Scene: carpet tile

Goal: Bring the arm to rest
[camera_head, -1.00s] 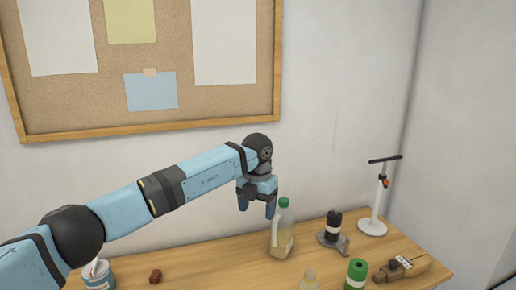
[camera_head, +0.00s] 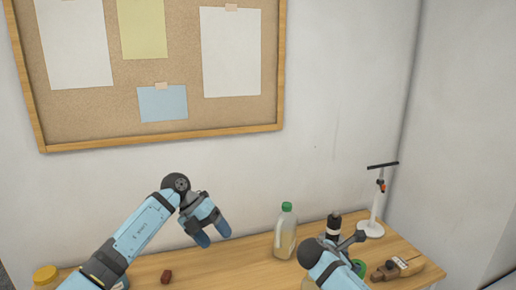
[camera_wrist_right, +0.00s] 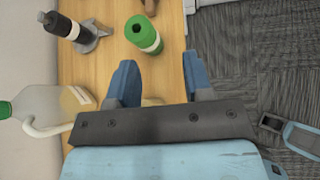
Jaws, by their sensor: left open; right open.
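My left gripper (camera_head: 213,233) hangs in the air above the left part of the wooden table (camera_head: 230,264), with its two blue fingers apart and nothing between them. My right arm (camera_head: 335,268) comes in from the bottom of the head view over the right part of the table, and its fingers cannot be made out there. In the right wrist view my right gripper (camera_wrist_right: 157,82) has its two blue fingers spread and empty, near the table's edge, with the green-and-white cylinder beyond them.
A jug with a green cap (camera_head: 285,232), a black bottle-like item (camera_head: 334,226), a white stand (camera_head: 376,212) and a brown tool (camera_head: 397,268) stand on the table. A small red-brown block (camera_head: 166,276) lies at left. A green roll (camera_wrist_right: 141,32) is near my right gripper.

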